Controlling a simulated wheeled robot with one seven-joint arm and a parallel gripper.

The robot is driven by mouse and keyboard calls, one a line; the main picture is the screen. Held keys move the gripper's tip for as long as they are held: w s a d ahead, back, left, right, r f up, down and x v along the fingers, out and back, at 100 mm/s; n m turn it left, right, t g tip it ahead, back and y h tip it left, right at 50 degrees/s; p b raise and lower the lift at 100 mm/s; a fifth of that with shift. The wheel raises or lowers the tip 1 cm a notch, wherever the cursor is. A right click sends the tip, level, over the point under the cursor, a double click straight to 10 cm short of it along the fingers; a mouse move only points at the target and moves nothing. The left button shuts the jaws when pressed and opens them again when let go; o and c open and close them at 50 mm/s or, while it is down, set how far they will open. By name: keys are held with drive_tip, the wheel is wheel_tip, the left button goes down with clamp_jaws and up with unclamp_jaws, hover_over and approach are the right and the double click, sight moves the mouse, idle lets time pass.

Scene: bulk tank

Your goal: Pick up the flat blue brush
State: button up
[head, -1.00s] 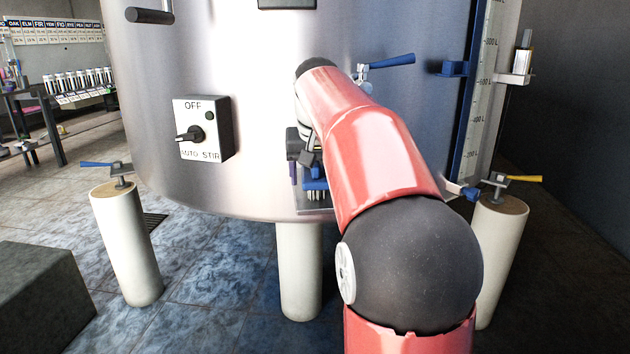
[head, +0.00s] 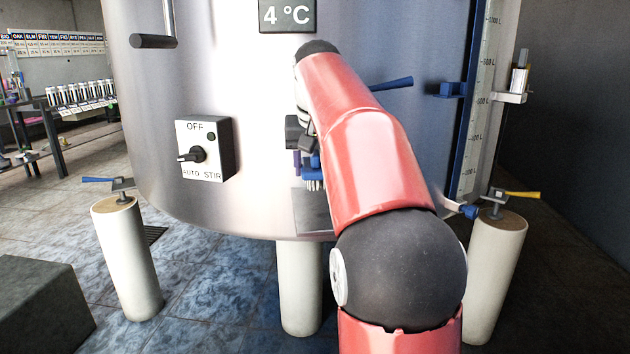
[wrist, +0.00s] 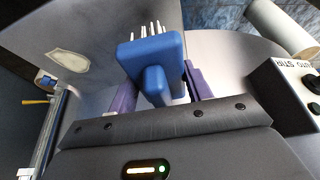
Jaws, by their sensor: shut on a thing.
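The flat blue brush (wrist: 152,58) has a wide blue head with pale bristles and a stubby blue handle. In the wrist view its handle lies between the two purple fingers of my gripper (wrist: 156,92), which are shut on it. In the head view the brush (head: 312,168) hangs bristles down below my gripper (head: 297,160), in front of the steel tank, partly hidden by my red arm. A grey metal shelf (head: 312,212) on the tank is below the bristles, with a gap between them.
The steel tank (head: 250,90) fills the middle, with a stir switch box (head: 204,150) to the left. A blue-handled valve (head: 392,84) shows behind my arm. Pale posts with valves stand at left (head: 128,260) and right (head: 495,270). A dark block (head: 40,305) sits at lower left.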

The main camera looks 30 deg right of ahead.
sight(315, 151)
wheel_tip(315, 151, up, 12)
drive_tip(key=p, duration=0.5)
drive_tip(key=shift+f, duration=0.1)
drive_tip(key=shift+b, duration=0.3)
drive_tip(key=shift+r, duration=0.8)
drive_tip(key=o, duration=0.4)
drive_tip(key=c, duration=0.3)
